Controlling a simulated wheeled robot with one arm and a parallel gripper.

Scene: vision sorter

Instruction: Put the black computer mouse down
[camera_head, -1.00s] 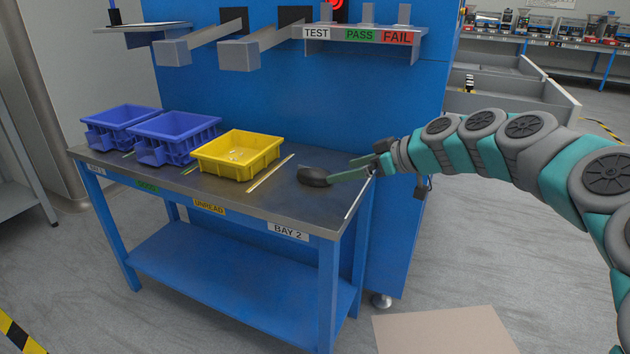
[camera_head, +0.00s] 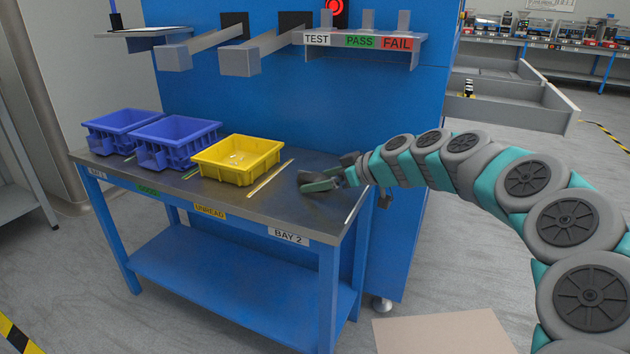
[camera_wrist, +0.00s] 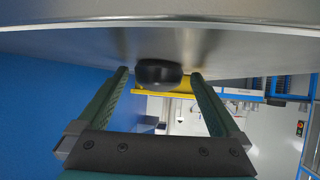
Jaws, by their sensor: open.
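The black computer mouse (camera_wrist: 158,73) sits between the two spread fingers of my gripper (camera_wrist: 160,76) in the wrist view, where the picture is upside down. There is a gap on each side of it, so the fingers are open and not clamped on it. In the head view the mouse (camera_head: 307,177) is largely hidden by the near finger of my gripper (camera_head: 334,172). It appears to rest on the grey top of the workbench (camera_head: 272,205), near its right end above the BAY 2 label.
A yellow bin (camera_head: 237,172) and two blue bins, including the middle blue bin (camera_head: 176,150), stand to the left. A pale strip (camera_head: 268,180) lies between the yellow bin and the mouse. The blue machine wall (camera_head: 300,110) rises behind the bench, with a labelled shelf (camera_head: 363,39) above.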

